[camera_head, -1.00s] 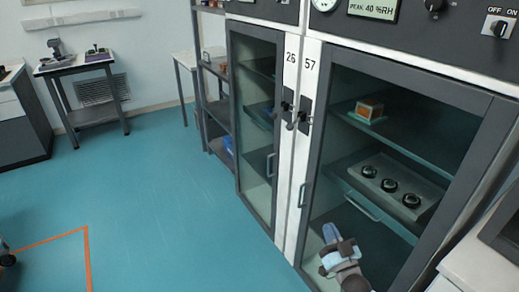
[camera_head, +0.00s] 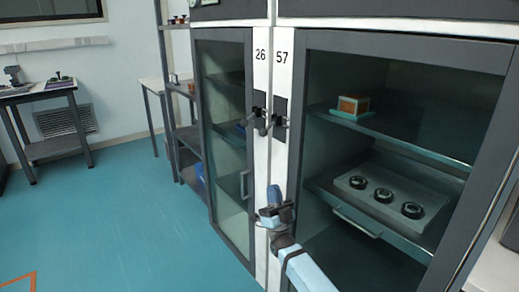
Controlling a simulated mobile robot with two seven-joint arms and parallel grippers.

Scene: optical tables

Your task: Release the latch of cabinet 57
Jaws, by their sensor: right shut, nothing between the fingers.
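Cabinet 57 (camera_head: 292,180) has a dark-framed glass door, closed, with its number at the top left. Its black latch (camera_head: 281,121) sits on the door's left edge, beside the latch of cabinet 26 (camera_head: 259,122). My right gripper (camera_head: 273,193) is shut and empty, with its blue fingertips pointing up. In the picture it is below the latch and apart from it, in front of the door's left edge. It covers the place where the door handle was seen. My left gripper is not in view.
Cabinet 26 (camera_head: 224,150) stands left of cabinet 57, its door handle (camera_head: 244,184) showing. Inside cabinet 57 are an orange box (camera_head: 353,104) and a tray (camera_head: 350,186) with black-ringed parts. Open shelves (camera_head: 183,135) stand further left.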

